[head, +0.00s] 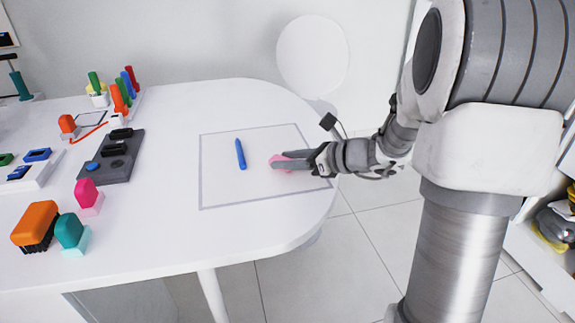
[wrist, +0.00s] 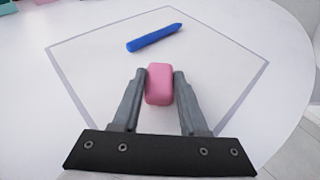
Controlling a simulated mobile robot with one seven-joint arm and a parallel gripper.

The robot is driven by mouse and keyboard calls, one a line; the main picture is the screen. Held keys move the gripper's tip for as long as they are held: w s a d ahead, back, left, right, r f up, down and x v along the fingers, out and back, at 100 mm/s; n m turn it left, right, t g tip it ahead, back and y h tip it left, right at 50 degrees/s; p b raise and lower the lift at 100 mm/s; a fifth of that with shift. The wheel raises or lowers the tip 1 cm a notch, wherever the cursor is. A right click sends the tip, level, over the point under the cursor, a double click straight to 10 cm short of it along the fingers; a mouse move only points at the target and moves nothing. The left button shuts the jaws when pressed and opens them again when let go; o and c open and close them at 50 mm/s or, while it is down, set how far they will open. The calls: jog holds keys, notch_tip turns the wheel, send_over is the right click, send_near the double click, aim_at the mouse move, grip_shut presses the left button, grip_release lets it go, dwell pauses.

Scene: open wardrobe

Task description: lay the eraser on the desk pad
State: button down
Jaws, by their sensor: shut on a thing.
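The eraser, a pink rounded block (wrist: 159,84), is between my gripper's fingertips (wrist: 160,88) in the wrist view. My gripper is shut on it. In the head view the eraser (head: 278,161) is partly hidden by the fingers of my gripper (head: 284,163). The desk pad (head: 222,190) is a white area with a grey border on the table, and it also shows in the wrist view (wrist: 222,62). My gripper and the eraser are over the pad's right part. I cannot tell whether the eraser touches the pad.
A blue pen-like stick (head: 240,154) lies on the pad, left of the eraser. Further left stand a dark grey tray (head: 120,160), a pink block (head: 86,192), a teal block (head: 69,231) and an orange block (head: 35,224). The pad's left and front parts are clear.

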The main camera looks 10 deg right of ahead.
jog(key=shift+f, duration=0.2)
jog(key=shift+c, duration=2.2)
grip_release()
jog(key=shift+s+d+r, duration=0.15)
jog(key=shift+d+r, duration=0.05)
jog(key=shift+r, duration=0.15)
jog(key=p+v, duration=0.3)
jog(key=v, duration=0.8)
jog(key=shift+s+d+f, duration=0.1)
jog(key=shift+s+d, duration=0.05)
jog(key=shift+s, duration=0.1)
